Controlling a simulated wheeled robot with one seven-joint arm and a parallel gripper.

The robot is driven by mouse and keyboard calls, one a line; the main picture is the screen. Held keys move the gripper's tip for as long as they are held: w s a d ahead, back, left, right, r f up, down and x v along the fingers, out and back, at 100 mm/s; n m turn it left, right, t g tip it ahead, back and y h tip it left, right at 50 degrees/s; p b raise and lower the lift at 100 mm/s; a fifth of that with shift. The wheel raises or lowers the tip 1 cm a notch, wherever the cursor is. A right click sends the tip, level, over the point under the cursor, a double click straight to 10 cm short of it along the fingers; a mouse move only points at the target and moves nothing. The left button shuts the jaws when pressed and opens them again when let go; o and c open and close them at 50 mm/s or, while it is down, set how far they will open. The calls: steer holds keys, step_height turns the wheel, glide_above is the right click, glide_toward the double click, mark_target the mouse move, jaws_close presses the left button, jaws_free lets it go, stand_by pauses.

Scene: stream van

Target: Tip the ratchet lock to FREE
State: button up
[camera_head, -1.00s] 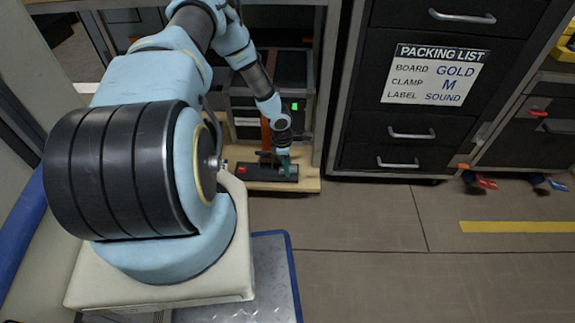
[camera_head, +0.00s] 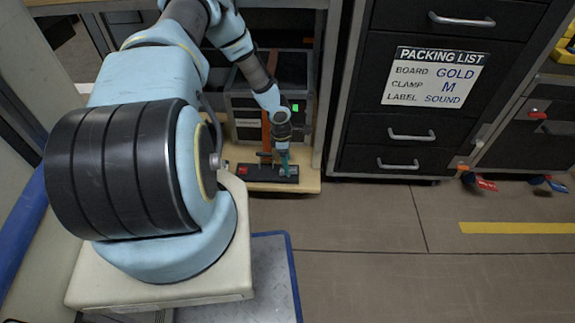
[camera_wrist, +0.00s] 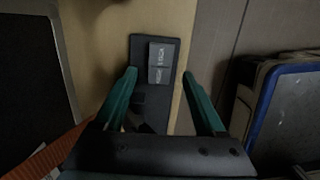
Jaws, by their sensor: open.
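The ratchet lock is a low black bar (camera_head: 258,175) on a light wooden board, with a red patch at its left end. An orange strap (camera_head: 265,132) rises behind it. My gripper (camera_head: 285,168) points down at the right part of the bar. In the wrist view, my gripper (camera_wrist: 159,76) has its two teal fingers apart, one on each side of the black bar. A grey label plate (camera_wrist: 162,62) with small lettering, too blurred to read surely, lies near the fingertips. A dark part (camera_wrist: 150,108) shows between the fingers; whether they touch it I cannot tell.
A cabinet with a packing list sign (camera_head: 434,76) stands right of the board. A box with a green light (camera_head: 295,107) stands behind the bar, under a bench. A blue-edged mat (camera_head: 268,270) lies in front.

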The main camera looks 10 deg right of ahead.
step_height(320, 180, up, 8)
steer(key=p, duration=0.1)
steer(key=shift+a+f+p, duration=0.25)
steer(key=shift+a+p, duration=0.1)
steer(key=shift+a, duration=0.1)
steer(key=shift+w, duration=0.1)
steer(key=w+a+r+m+t+h, duration=0.15)
steer(key=r+m, duration=0.25)
steer(key=r, duration=0.6)
steer(key=w+a+r+m+t, duration=0.2)
steer(key=r+m, duration=0.2)
steer(key=r, duration=0.6)
steer(key=s+a+r+m+g+y, duration=0.1)
steer(key=s+a+r+m, duration=0.45)
steer(key=s+r, duration=0.3)
steer(key=s+a+r+m+g+y, duration=0.1)
steer(key=s+a+r+m+y, duration=0.1)
steer(key=s+a+r+m, duration=0.4)
steer(key=s+r+n+p, duration=0.2)
steer(key=s+r+p, duration=0.1)
steer(key=r+p, duration=2.2)
step_height(320, 180, up, 2)
steer(key=shift+s+p, duration=0.15)
steer(key=shift+p, duration=0.15)
